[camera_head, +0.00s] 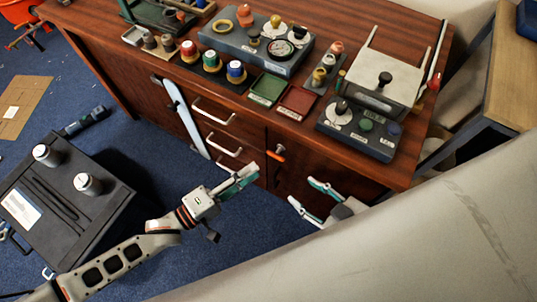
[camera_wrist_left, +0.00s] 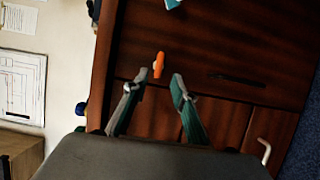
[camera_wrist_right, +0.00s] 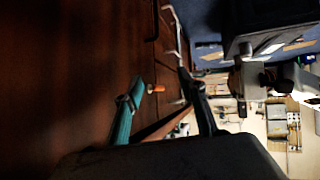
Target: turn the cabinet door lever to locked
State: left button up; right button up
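The cabinet door lever (camera_head: 277,153) is a small orange handle on a metal mount at the upper part of the dark wood cabinet door (camera_head: 292,178). My left gripper (camera_head: 247,176) is open and empty, below and left of the lever in the head view. In the left wrist view the lever (camera_wrist_left: 159,65) shows beyond the gap between its parted fingers (camera_wrist_left: 158,84), apart from both. My right gripper (camera_head: 302,192) is open and empty, to the lower right of the lever. The right wrist view shows the lever (camera_wrist_right: 158,88) beyond its spread fingers (camera_wrist_right: 160,80).
Drawers with pale bar handles (camera_head: 223,146) are left of the door. The wooden tabletop (camera_head: 399,176) above holds gauges, knobs, trays and a control box (camera_head: 357,129). A black case (camera_head: 100,207) stands at lower left. Blue floor (camera_head: 160,165) is open in front.

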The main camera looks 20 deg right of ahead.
pick_arm(q)
jog(key=b+x, duration=0.1)
jog(key=x, duration=0.6)
jog(key=shift+w+d, duration=0.15)
jog(key=shift+d, duration=0.15)
jog(key=shift+c, duration=0.2)
grip_shut()
